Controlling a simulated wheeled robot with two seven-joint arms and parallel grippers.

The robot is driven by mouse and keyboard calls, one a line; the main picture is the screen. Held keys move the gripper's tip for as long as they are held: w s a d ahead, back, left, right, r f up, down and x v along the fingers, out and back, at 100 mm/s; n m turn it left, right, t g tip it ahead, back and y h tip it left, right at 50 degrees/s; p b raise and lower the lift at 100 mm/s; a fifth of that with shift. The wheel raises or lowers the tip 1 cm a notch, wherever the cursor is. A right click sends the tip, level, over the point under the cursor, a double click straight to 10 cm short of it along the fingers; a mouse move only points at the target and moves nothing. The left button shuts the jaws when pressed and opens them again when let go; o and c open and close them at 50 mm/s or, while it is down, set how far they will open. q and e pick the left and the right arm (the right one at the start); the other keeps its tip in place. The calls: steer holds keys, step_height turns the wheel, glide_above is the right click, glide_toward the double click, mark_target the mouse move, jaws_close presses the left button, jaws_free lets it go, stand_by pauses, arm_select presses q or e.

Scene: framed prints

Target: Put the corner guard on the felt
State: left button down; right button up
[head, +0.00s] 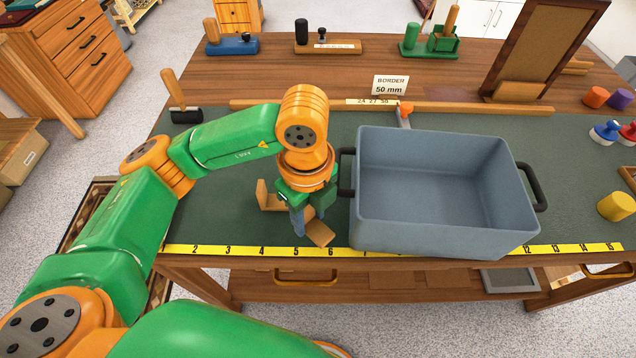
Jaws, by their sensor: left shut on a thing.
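My left gripper (298,222) points down over the dark green felt (225,215) on the workbench, left of a grey-blue bin. It is shut on a tan wooden corner guard (319,234), which shows at the fingertips, low over or touching the felt; I cannot tell which. Another tan angled piece (267,197) shows just left of the fingers. The gripper hides the space between, so I cannot tell whether the two are joined. My right gripper is not in view.
The grey-blue bin (440,240) stands close to the right of the gripper. A yellow ruler strip (230,250) runs along the front edge. A wooden rail (480,107) and a "BORDER 50 mm" card (390,85) are behind. Felt is clear left of the gripper.

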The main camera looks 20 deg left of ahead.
arm_select(q)
steer(key=w, duration=0.2)
steer(key=w+a+p, duration=0.1)
steer(key=w, duration=0.2)
steer(key=w+a, duration=0.1)
steer(key=w, duration=0.1)
steer(key=shift+w+r, duration=0.1)
steer(key=shift+w, duration=0.05)
step_height(320, 180, down, 3)
steer(key=shift+r+p, duration=0.1)
steer(key=shift+p, duration=0.7)
steer(key=shift+a+f, duration=0.1)
steer(key=shift+f, duration=0.25)
steer(key=shift+f, duration=0.15)
steer(key=shift+c, duration=2.2)
jaws_free()
